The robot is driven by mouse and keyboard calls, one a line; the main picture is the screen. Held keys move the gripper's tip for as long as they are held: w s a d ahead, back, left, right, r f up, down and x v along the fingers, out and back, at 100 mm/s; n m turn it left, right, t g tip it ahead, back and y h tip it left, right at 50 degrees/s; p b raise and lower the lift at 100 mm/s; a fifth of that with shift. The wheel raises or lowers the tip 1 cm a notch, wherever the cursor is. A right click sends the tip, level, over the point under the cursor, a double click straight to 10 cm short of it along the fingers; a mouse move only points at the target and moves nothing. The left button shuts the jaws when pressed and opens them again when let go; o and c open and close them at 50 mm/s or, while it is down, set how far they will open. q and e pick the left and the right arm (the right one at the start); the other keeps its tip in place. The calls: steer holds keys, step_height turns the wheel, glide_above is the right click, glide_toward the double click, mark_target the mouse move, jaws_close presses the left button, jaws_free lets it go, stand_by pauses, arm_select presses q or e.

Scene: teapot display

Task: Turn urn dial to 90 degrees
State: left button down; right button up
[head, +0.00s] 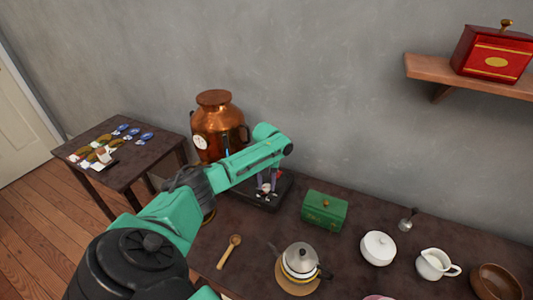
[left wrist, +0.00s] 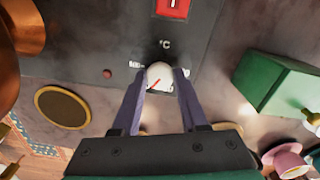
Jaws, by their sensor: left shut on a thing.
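The copper urn (head: 217,128) stands at the back of the dark table, and part of it shows at the left edge of the left wrist view (left wrist: 20,35). The dial (left wrist: 158,76) is a pale round knob with a red pointer, on a dark panel (left wrist: 120,45) marked "°C". The pointer slants from lower left to upper right. My left gripper (head: 267,184) reaches down over this panel. Its two fingers are shut on the dial, one on each side, and hide part of its edge. My right gripper is not in view.
A green box (head: 325,210) stands close to the right of my left gripper. A side table (head: 125,180) is at left.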

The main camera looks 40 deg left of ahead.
mark_target(266, 186)
arm_select(q)
steer(key=shift+c, duration=2.2)
jaws_free()
steer(key=shift+r, duration=0.15)
step_height(266, 186, up, 14)
steer(key=b, duration=0.1)
steer(key=shift+r, duration=0.2)
